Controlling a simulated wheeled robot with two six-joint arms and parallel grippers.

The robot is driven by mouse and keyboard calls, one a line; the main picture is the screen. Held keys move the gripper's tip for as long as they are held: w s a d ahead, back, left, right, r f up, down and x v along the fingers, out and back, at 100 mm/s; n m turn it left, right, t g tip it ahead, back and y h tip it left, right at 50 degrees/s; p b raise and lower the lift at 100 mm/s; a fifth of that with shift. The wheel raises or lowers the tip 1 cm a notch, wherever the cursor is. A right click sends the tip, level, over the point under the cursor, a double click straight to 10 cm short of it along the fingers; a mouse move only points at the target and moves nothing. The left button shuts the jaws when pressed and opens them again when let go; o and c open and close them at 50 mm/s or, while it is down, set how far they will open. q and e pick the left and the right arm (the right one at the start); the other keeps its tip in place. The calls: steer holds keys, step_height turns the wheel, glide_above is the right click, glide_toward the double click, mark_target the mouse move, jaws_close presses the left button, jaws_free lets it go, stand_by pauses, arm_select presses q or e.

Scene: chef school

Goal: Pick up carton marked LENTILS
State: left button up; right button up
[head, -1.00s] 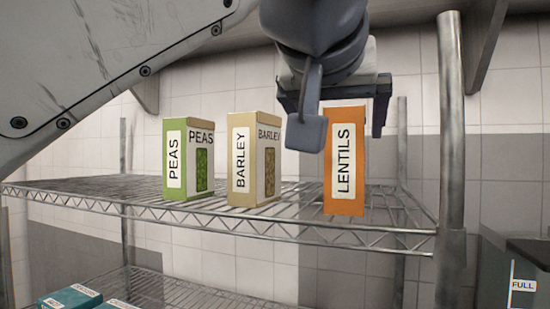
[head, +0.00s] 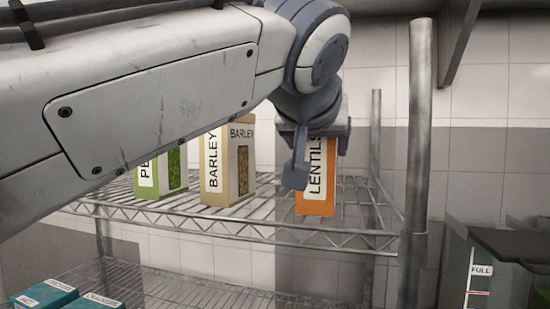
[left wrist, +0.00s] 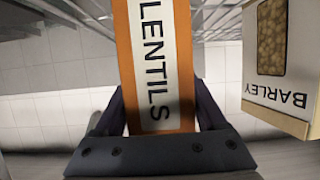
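The orange carton marked LENTILS (head: 317,207) stands upright on the wire shelf (head: 250,232), near its right end. My left gripper (head: 320,160) is at the upper part of this carton, one finger on each side, and hides its top in the head view. In the left wrist view the LENTILS carton (left wrist: 155,65) lies between the two fingers (left wrist: 160,105), which look open, with little space beside it. My right gripper is not in view.
A BARLEY carton (head: 228,170) stands close to the left of the LENTILS carton, and a green PEAS carton (head: 172,170) is partly behind my left arm. A metal post (head: 418,120) rises at the right. Teal boxes (head: 45,295) sit on the lower shelf.

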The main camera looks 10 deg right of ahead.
arm_select(q)
steer(key=c, duration=1)
steer(key=shift+r, duration=0.1)
steer(key=shift+r, duration=0.1)
